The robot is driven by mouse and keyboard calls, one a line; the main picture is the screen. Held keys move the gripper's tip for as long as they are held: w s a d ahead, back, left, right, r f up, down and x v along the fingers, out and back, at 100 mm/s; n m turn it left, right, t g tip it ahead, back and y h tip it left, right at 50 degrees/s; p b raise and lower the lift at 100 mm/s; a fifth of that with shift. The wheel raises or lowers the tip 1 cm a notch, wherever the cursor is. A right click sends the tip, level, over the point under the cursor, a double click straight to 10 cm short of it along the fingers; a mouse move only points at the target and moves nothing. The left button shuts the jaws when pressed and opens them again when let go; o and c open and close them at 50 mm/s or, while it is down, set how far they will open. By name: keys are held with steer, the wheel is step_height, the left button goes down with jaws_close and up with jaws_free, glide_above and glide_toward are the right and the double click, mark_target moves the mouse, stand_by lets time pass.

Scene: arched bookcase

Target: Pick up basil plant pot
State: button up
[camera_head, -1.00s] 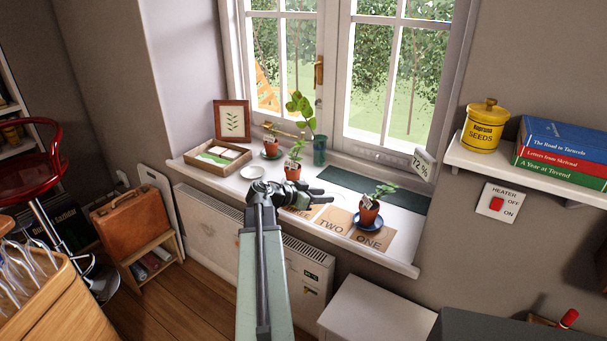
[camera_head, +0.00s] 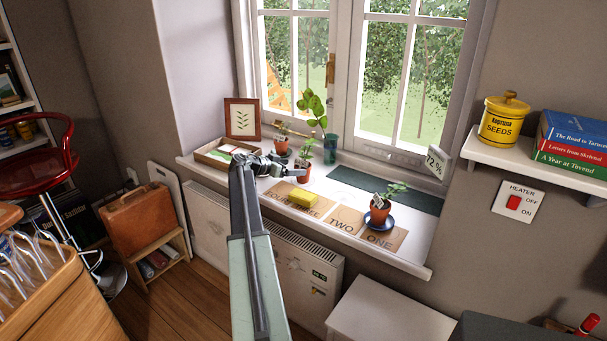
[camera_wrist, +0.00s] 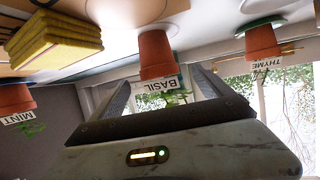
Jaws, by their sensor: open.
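The basil pot is a small terracotta pot with a green plant and a BASIL label; it stands on the white windowsill (camera_head: 420,255) in the head view (camera_head: 304,175). In the upside-down wrist view the basil pot (camera_wrist: 156,55) is near the middle, its label and leaves showing between the fingers. My gripper (camera_head: 288,167) is at the left of the basil pot in the head view. The wrist view shows my gripper (camera_wrist: 161,78) open and empty, with one finger on each side of the label. Whether a finger touches the pot is unclear.
A thyme pot (camera_wrist: 262,42) stands close by, and a mint pot (camera_head: 380,215) sits on a blue saucer. A green glass (camera_head: 330,149), a wooden tray (camera_head: 212,160) and a picture frame (camera_head: 242,118) stand near the window.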

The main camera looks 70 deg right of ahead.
mark_target(304, 165)
steer(key=b+x, duration=0.2)
steer(key=x, duration=0.4)
steer(key=shift+s+d, duration=0.25)
steer(key=shift+s, duration=0.05)
steer(key=shift+r, duration=0.1)
steer(key=c, duration=1.7)
steer(key=shift+c, duration=0.2)
steer(key=shift+r, duration=0.1)
steer(key=shift+r+p, duration=0.3)
steer(key=shift+p, duration=0.25)
step_height(304, 165, up, 3)
steer(key=p, duration=0.3)
steer(key=shift+r, duration=0.15)
steer(key=a+p, duration=0.1)
steer(key=a, duration=1.5)
steer(key=shift+w+r, duration=0.25)
steer(key=shift+r, duration=0.2)
